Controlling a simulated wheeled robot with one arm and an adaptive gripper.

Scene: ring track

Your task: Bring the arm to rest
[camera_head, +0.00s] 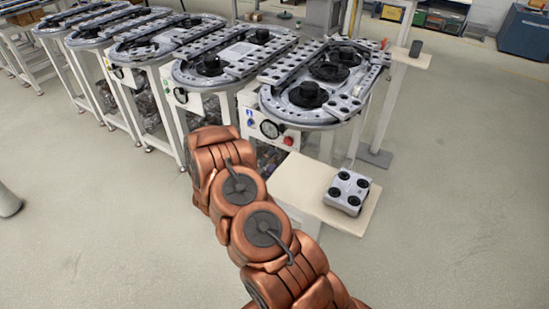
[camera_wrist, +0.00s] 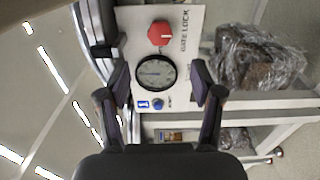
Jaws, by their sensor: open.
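My copper-coloured arm rises from the bottom of the head view toward the row of ring-track tables. My gripper (camera_wrist: 163,93) shows in the wrist view with its two dark fingers apart and nothing between them. Behind the fingers is a white control panel (camera_wrist: 185,20) with a red knob (camera_wrist: 160,33), a round gauge (camera_wrist: 155,73) and a small blue button (camera_wrist: 158,103). The same panel shows on the nearest ring-track table (camera_head: 330,85) in the head view. The gripper is hidden behind the arm in the head view. I cannot tell its exact distance from the panel.
A small beige table (camera_head: 290,183) stands right of my arm, bearing a grey block with several black round tops (camera_head: 348,190). More ring-track tables run to the left. A dark cup (camera_head: 416,48) stands on a ledge. Plastic-wrapped bundles (camera_wrist: 255,58) lie under the tables. Open floor lies left and right.

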